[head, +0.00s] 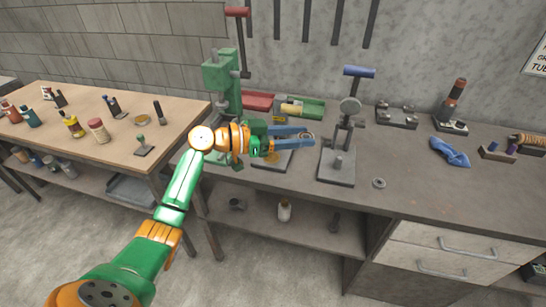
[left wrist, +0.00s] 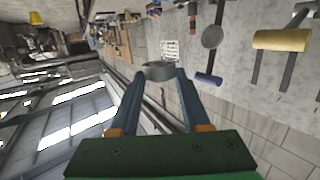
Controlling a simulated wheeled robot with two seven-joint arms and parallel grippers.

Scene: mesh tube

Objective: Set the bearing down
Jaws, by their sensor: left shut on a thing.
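My left gripper (head: 308,137) reaches in from the left above the workbench (head: 420,210). Its blue fingers are shut on a grey ring-shaped bearing (head: 309,134), held at the fingertips. The bearing also shows between the fingertips in the left wrist view (left wrist: 159,71). It is held in the air, left of a grey press with a blue handle (head: 337,167). A second small grey ring (head: 379,183) lies on the bench right of that press. My right gripper is in neither view.
A green press (head: 222,88) stands behind my left arm. Red and green trays (head: 258,101) lie at the back. A blue cloth (head: 450,152) and a dark microscope-like tool (head: 453,108) are at the right. The bench front right of the small ring is clear.

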